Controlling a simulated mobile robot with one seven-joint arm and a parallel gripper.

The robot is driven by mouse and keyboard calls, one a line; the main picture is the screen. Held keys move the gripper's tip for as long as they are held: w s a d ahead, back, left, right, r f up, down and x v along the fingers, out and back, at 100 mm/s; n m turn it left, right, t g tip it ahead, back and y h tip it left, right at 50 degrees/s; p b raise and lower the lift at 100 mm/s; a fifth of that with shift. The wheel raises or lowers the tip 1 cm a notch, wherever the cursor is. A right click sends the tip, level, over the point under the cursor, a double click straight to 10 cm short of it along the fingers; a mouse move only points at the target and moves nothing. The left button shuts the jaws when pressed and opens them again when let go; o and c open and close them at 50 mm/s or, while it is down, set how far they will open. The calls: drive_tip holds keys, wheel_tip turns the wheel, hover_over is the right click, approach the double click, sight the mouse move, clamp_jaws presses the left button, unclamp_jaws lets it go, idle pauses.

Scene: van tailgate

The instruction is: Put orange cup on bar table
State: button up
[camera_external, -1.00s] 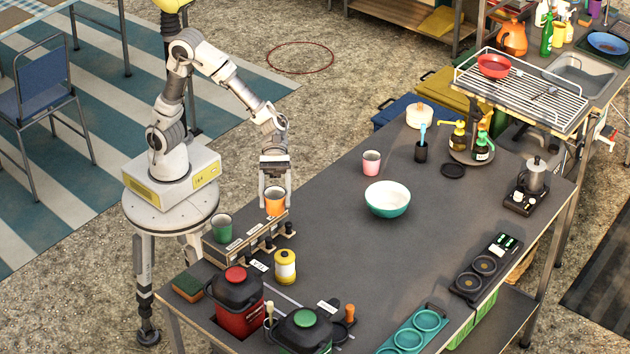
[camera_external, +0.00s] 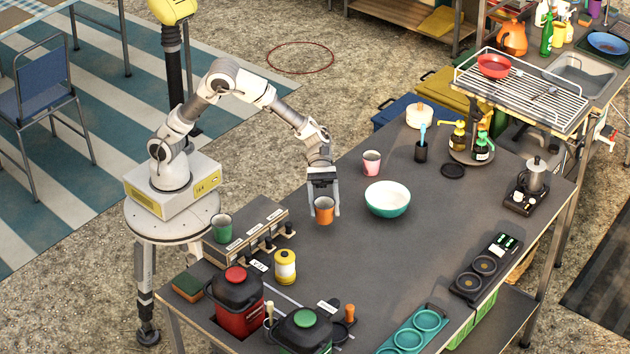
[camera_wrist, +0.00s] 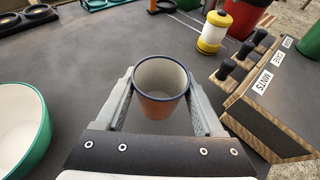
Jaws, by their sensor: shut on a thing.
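The orange cup (camera_external: 324,211) is upright between the fingers of my gripper (camera_external: 323,205), which is shut on it. In the wrist view the cup (camera_wrist: 161,88) shows its dark rim and pale, empty inside, with a finger of my gripper (camera_wrist: 160,105) on each side. The cup is over the dark table top (camera_external: 330,262), left of the teal bowl. I cannot tell whether its base touches the table or is slightly above it.
The teal bowl (camera_external: 387,199) is close on the right, and a pink cup (camera_external: 372,163) stands behind. The labelled rack (camera_external: 245,228) with a green cup (camera_external: 222,228) is on the left. A yellow canister (camera_external: 285,266) stands in front. Table space right of the canister is clear.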

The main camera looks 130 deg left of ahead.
sight(323, 207)
drive_tip(key=shift+f+b, duration=0.45)
drive_tip(key=shift+f, duration=1.1)
drive_tip(key=shift+f, duration=0.1)
drive_tip(key=shift+f, duration=0.15)
drive_tip(key=o, duration=1.4)
